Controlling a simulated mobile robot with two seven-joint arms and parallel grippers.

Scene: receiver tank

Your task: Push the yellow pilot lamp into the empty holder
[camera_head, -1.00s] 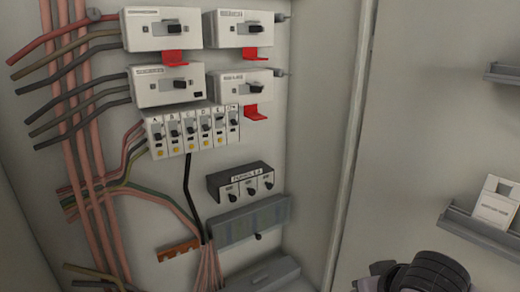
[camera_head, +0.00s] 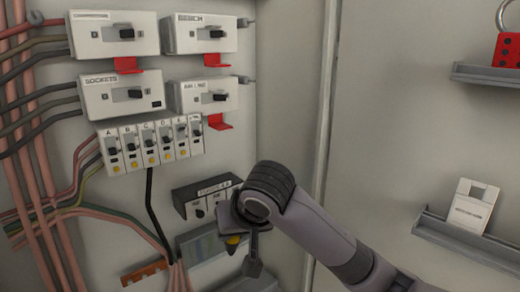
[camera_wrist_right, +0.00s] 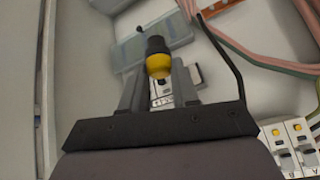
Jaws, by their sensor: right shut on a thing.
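The yellow pilot lamp (camera_head: 232,240) is in the jaws of my right gripper (camera_head: 240,238), low in the panel's middle. In the right wrist view the lamp (camera_wrist_right: 158,66) shows a yellow body and a dark end between the fingers of my right gripper (camera_wrist_right: 158,85). The gripper hovers in front of the blue-grey box (camera_head: 203,246) and partly covers the black fuse strip (camera_head: 196,196) above it. I cannot make out the empty holder or whether the lamp touches anything. My left gripper is not in view.
A row of breakers (camera_head: 150,144) and several white switch units, with red tabs below, are above. Pink and dark cables (camera_head: 48,235) run at left and down past the box. On the door, a shelf (camera_head: 468,243) holds a white card (camera_head: 470,206); a red padlock (camera_head: 508,52) is higher.

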